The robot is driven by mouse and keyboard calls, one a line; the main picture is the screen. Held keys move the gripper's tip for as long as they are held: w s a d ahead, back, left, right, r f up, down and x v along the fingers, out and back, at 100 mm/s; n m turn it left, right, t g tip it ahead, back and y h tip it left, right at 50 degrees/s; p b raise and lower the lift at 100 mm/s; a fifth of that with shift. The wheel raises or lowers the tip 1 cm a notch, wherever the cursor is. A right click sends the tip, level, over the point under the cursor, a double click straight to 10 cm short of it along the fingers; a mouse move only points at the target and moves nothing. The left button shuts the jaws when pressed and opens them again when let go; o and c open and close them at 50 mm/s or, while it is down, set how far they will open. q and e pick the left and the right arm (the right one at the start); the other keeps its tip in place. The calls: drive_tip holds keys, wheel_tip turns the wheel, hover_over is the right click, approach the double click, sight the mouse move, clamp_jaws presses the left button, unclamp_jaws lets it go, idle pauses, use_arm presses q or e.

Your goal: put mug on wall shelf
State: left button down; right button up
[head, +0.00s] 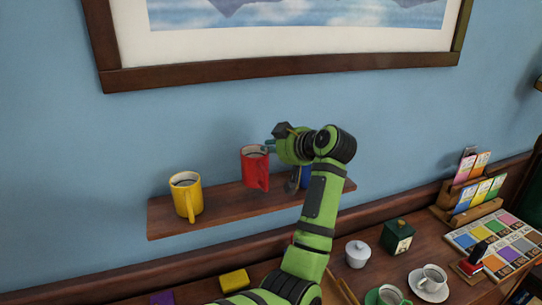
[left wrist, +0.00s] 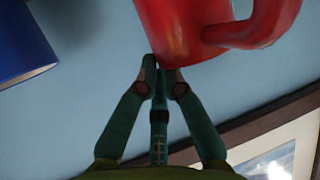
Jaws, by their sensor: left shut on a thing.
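The red mug (head: 254,168) is upright over the middle of the wall shelf (head: 233,207) in the head view. My left gripper (head: 270,146) is at the mug's rim. In the left wrist view its fingertips (left wrist: 163,70) are together, pinching the rim of the red mug (left wrist: 185,28). I cannot tell whether the mug's base touches the shelf. A yellow mug (head: 186,196) stands at the shelf's left end. A blue mug (head: 306,178), mostly hidden behind my arm, is at the right; it also shows in the left wrist view (left wrist: 20,45). My right gripper is not in view.
A framed picture (head: 280,67) hangs above the shelf. The desk below holds a white lidded pot (head: 357,254), a green box (head: 398,237), cups on saucers (head: 432,279) and a card rack (head: 470,195). Shelf room is free between the yellow and red mugs.

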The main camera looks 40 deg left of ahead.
use_arm(q)
wheel_tip(320, 180, down, 4)
drive_tip(key=shift+a+p, duration=0.1)
drive_tip(key=shift+p, duration=0.85)
drive_tip(key=shift+f, duration=0.1)
drive_tip(key=c, duration=1.4)
unclamp_jaws()
drive_tip(key=shift+o, duration=0.2)
drive_tip(key=b+v, duration=0.5)
drive_tip(key=v, duration=0.7)
drive_tip(key=shift+b, duration=0.35)
